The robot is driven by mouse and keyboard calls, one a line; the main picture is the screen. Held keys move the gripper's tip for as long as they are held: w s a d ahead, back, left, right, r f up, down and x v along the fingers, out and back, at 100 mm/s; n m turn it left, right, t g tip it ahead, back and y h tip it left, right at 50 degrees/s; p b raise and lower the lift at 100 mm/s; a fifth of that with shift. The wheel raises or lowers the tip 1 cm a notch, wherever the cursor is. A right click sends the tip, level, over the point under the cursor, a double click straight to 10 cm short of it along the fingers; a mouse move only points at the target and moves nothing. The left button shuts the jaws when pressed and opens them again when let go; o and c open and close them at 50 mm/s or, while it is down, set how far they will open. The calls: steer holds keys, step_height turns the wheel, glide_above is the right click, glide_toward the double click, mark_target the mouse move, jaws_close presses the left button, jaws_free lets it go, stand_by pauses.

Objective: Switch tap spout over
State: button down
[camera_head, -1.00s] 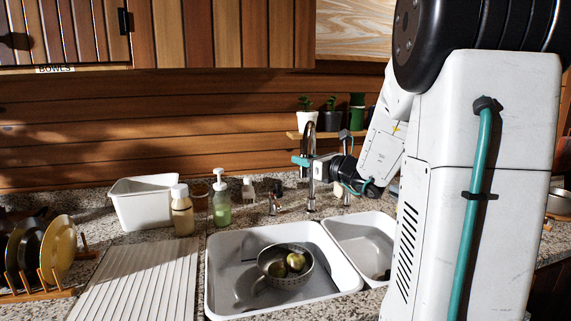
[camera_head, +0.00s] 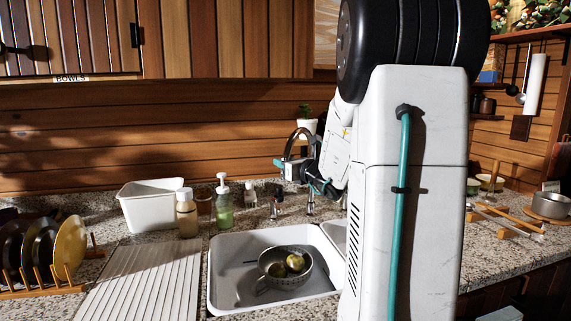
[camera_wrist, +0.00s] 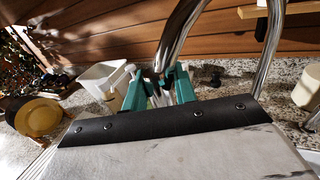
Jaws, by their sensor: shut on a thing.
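The chrome tap has a curved gooseneck spout (camera_head: 292,137) that arches toward the left, over the back of the large sink basin. Its upright is partly hidden by my arm. My gripper (camera_head: 280,163), with teal fingers, is shut on the free end of the spout. In the wrist view, the spout (camera_wrist: 179,29) arches across the top and its end comes down between the teal fingers of my gripper (camera_wrist: 159,85).
The smaller basin is mostly hidden by my arm. A soap bottle (camera_head: 223,207), tan bottle (camera_head: 187,218) and white tub (camera_head: 148,210) stand left of the tap. A potted plant (camera_head: 306,122) is behind.

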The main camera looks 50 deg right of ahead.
steer(key=c, duration=1.3)
jaws_free()
steer(key=shift+w+a+r, duration=0.3)
steer(key=shift+w+r, duration=0.05)
steer(key=shift+r, duration=0.2)
steer(key=shift+s+d+f, duration=0.15)
steer(key=shift+f, duration=0.15)
steer(key=shift+s, duration=0.1)
steer(key=v, duration=0.7)
steer(key=shift+s, duration=0.35)
